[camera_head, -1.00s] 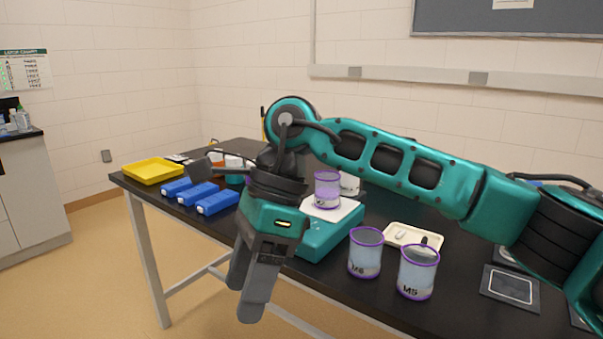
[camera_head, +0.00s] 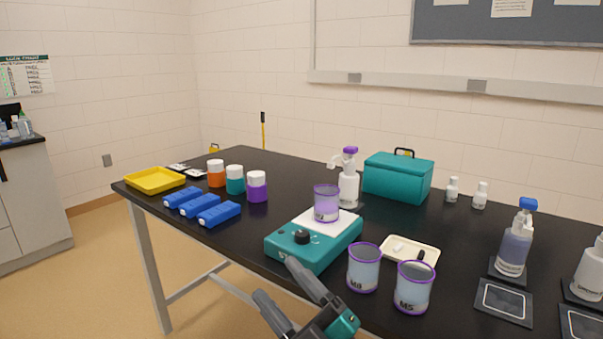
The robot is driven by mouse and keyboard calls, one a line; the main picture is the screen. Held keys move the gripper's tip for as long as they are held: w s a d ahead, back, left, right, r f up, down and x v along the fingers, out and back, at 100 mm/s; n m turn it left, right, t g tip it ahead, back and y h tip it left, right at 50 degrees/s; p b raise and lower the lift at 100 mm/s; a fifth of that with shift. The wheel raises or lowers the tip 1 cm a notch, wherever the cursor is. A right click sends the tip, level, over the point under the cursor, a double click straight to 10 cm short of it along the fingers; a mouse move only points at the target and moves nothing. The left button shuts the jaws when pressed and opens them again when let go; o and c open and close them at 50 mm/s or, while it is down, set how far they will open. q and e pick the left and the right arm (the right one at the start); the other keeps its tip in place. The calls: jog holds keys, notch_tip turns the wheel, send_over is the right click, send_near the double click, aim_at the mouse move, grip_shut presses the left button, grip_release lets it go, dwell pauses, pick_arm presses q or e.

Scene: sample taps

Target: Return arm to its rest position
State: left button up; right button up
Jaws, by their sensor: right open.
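My right gripper (camera_head: 285,291) shows at the bottom middle, in front of the table's front edge. Its two grey fingers are apart with nothing between them. The rest of my right arm is below the picture's edge. The gripper is just in front of the teal stirrer box (camera_head: 303,250), and I cannot tell whether there is a gap in depth. A purple-rimmed beaker (camera_head: 326,205) stands upright on the box's white top. My left gripper does not show.
Beakers M8 (camera_head: 364,270) and M5 (camera_head: 412,288) stand near the table's front edge, right of the gripper. A cream tray (camera_head: 427,250) lies behind them. Blue blocks (camera_head: 200,206), a yellow tray (camera_head: 155,187) and lidded jars (camera_head: 235,182) are at left. A teal case (camera_head: 398,178) stands behind.

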jog(key=d+f+m+t+h, duration=0.2)
jog(key=d+f+m+h, duration=0.55)
jog(key=f+m, duration=0.2)
jog(key=s+d+f+m+g+h+p, duration=0.1)
jog(key=s+d+f+m+g+h, duration=0.2)
jog(key=s+d+f, duration=0.3)
jog(key=s+d+f+m+g+h, duration=0.3)
jog(key=s+d+f+m+h, duration=0.2)
jog(key=s+f, duration=0.4)
notch_tip(320, 180, down, 4)
jog(key=shift+s+d+r+m+g+p, duration=0.15)
jog(key=shift+d+m+g+p, duration=0.25)
jog(key=shift+d, duration=0.5)
